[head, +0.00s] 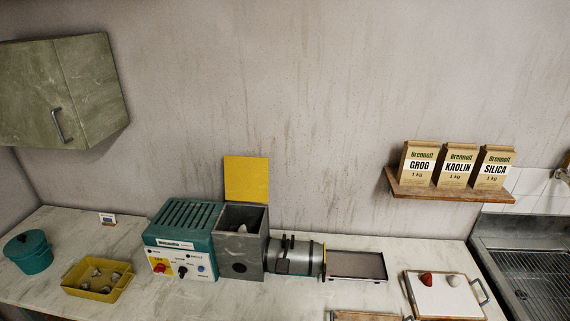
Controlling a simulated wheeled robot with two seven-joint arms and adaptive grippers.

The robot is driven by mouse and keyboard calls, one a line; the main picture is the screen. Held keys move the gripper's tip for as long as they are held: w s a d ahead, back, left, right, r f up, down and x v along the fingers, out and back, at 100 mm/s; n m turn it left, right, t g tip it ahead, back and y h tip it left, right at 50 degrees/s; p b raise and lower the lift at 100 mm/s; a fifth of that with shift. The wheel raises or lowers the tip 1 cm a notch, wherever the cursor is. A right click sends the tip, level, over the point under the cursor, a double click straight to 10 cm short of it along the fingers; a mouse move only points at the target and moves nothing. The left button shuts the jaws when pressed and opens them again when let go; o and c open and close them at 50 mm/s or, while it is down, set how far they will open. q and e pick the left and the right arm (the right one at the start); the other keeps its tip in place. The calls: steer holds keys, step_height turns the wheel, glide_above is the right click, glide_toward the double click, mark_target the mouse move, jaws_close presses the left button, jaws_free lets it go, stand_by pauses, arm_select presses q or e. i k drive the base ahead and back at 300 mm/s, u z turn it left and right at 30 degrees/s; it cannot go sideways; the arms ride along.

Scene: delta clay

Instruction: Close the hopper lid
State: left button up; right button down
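The hopper (241,258) is a grey box in the middle of the counter, joined to a teal machine housing on its left. Its yellow lid (247,180) stands upright at the back edge, so the hopper is open at the top. Some pale lumps (241,226) show inside the opening. Neither of my grippers shows in the head view.
The teal control housing (184,226) and a metal barrel (293,256) flank the hopper. A dark tray (356,265), a white board (447,308), a yellow dish (83,293) and a teal pot (28,252) stand on the counter. A shelf (430,192) holds bags.

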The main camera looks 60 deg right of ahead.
mark_target(247, 178)
steer(key=z, duration=1.45)
